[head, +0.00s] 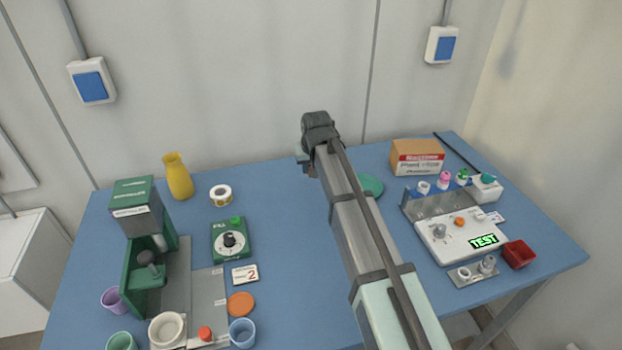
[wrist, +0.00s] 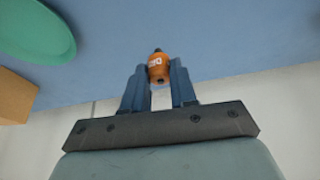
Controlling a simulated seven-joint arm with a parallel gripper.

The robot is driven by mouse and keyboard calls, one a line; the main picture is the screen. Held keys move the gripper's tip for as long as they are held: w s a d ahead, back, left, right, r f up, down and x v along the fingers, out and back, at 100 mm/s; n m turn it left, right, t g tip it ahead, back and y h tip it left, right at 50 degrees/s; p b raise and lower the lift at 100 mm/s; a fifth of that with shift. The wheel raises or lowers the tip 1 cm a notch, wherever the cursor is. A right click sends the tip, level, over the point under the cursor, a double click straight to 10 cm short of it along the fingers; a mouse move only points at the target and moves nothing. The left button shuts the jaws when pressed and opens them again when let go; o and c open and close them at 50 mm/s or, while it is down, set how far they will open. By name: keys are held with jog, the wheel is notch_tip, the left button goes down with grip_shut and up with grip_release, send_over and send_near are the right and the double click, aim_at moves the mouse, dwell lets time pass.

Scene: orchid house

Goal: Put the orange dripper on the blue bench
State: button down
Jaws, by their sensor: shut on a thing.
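An orange dripper (wrist: 158,68) with white marking and a dark tip is held between the two fingers of my gripper (wrist: 159,82) in the wrist view. The blue bench (wrist: 150,30) lies beyond the dripper. I cannot tell whether the dripper touches it. In the head view my arm reaches over the back middle of the blue bench (head: 290,250). My gripper is mostly hidden behind the arm there, and the dripper cannot be made out.
A green dish (head: 371,185) lies right of my arm, also in the wrist view (wrist: 40,30). A cardboard box (head: 416,157) and a white test unit (head: 455,235) stand at right. A yellow vase (head: 178,178), tape roll (head: 220,194) and green machine (head: 140,245) stand left.

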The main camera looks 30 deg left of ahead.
jog(key=shift+f, duration=2)
jog(key=shift+f, duration=0.1)
jog(key=c, duration=0.9)
grip_release()
jog(key=v, duration=1.2)
jog(key=shift+w, duration=0.1)
